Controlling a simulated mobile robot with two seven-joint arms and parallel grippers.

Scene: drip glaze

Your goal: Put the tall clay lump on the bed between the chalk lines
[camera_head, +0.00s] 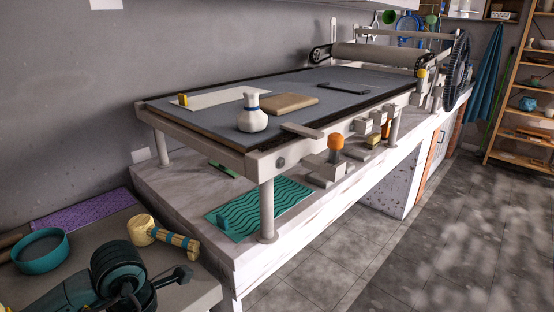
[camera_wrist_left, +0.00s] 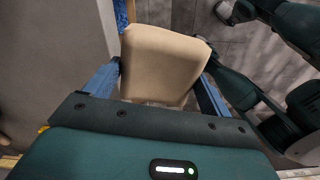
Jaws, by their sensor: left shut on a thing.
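A cream lump (camera_wrist_left: 162,60) with rounded edges fills the middle of the left wrist view. My left gripper (camera_wrist_left: 160,80) is shut on it, one blue finger at each side. I cannot tell its full height from this view. In the head view the grey bed (camera_head: 320,92) of the roller table is seen, but I cannot make out clear chalk lines on it. My right gripper is not in view.
On the bed are a white bottle (camera_head: 252,118), a tan slab (camera_head: 289,103), a pale strip (camera_head: 225,97) and a dark slab (camera_head: 344,87). A roller (camera_head: 380,55) crosses its far end.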

